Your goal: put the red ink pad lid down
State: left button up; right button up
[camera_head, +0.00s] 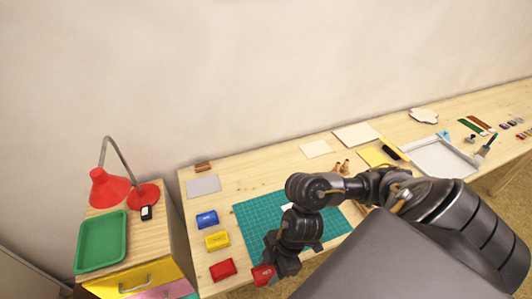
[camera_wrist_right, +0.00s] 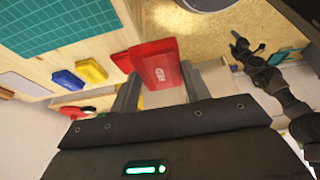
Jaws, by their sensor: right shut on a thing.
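The red ink pad lid (camera_wrist_right: 162,72) has a small white label and is held between the fingers of my right gripper (camera_wrist_right: 162,94), which is shut on it. In the head view the lid (camera_head: 263,275) is just right of the red ink pad (camera_head: 222,270), at the table's near edge. In the wrist view the red ink pad (camera_wrist_right: 122,62) shows partly behind the lid, and the gap between them is hard to judge. A dark arm, seemingly my left, shows at the right of the wrist view; its gripper end (camera_wrist_right: 240,47) is too small to read.
A yellow pad (camera_head: 217,241) and a blue pad (camera_head: 207,219) stand in line behind the red one. A green cutting mat (camera_head: 255,222) lies to their right, partly under my right arm. A side cabinet at left holds a green tray (camera_head: 101,243) and a red lamp (camera_head: 108,188).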

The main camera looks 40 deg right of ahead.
jog(key=shift+s+d+f, duration=0.1)
jog(key=shift+s, duration=0.25)
jog(key=shift+w+d+f, duration=0.2)
jog(key=shift+w+f, duration=0.05)
jog(key=w+d+f, duration=0.2)
jog(key=w, duration=0.1)
jog(key=w+d+f+b, duration=0.1)
jog(key=w+d+f, duration=0.2)
jog(key=w+d+f+b, duration=0.1)
jog(key=w+d+f, duration=0.1)
jog(key=w+f, duration=0.1)
jog(key=shift+w+d+f, duration=0.2)
jog(key=shift+w, duration=0.3)
jog(key=shift+w+d+f, duration=0.2)
jog(key=shift+f, duration=0.15)
notch_tip(320, 180, down, 3)
jog(key=shift+w+d+r, duration=0.1)
jog(key=shift+w, duration=0.05)
jog(key=shift+f, duration=0.35)
jog(key=shift+f, duration=0.1)
